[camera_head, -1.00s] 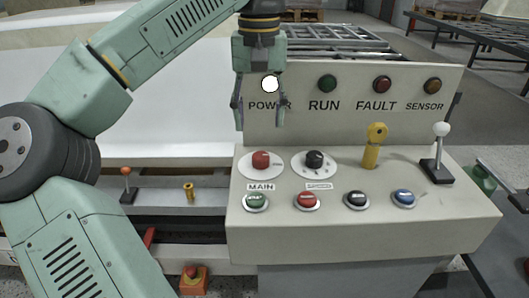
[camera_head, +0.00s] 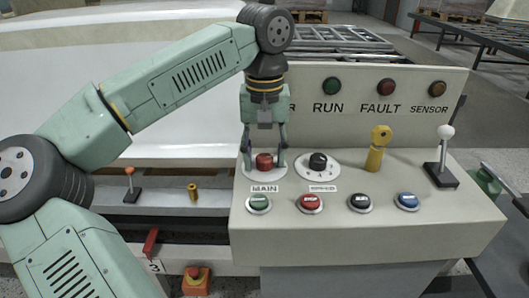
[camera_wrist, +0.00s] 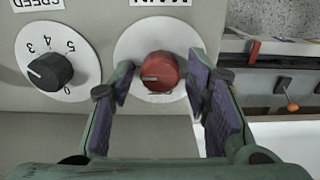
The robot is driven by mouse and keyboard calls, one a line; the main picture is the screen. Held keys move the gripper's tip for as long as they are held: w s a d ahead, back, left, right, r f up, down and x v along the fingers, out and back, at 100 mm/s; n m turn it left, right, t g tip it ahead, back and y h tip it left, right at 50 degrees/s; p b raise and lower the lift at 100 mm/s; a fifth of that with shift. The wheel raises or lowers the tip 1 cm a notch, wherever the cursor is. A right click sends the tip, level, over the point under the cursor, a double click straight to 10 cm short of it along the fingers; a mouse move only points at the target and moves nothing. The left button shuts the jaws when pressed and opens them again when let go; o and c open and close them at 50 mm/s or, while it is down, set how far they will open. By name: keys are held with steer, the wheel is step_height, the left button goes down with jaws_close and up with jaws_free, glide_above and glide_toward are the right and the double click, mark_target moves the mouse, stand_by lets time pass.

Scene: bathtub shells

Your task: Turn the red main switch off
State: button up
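The red main switch (camera_head: 264,161) is a round knob on a white disc above the MAIN label on the sloped panel. It also shows in the wrist view (camera_wrist: 158,71), with a pale pointer mark on its left part. My gripper (camera_head: 264,165) points down over it. In the wrist view my gripper (camera_wrist: 160,85) is open, one finger on each side of the knob. The fingers look apart from the knob there; whether either touches it I cannot tell. The print on the disc is partly hidden by the knob.
The black speed knob (camera_head: 318,162) sits close on the right. Green, red, black and blue buttons (camera_head: 310,203) line the panel's front. A yellow key-like handle (camera_head: 377,148) and a white-balled lever (camera_head: 445,150) stand up further right. The upright lamp panel (camera_head: 370,120) rises behind.

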steer(key=c, duration=0.9)
steer(key=shift+c, duration=0.2)
steer(key=shift+n, duration=0.3)
steer(key=n, duration=1.2)
steer(key=shift+n, duration=0.3)
steer(key=n, duration=0.4)
steer(key=shift+n, duration=0.3)
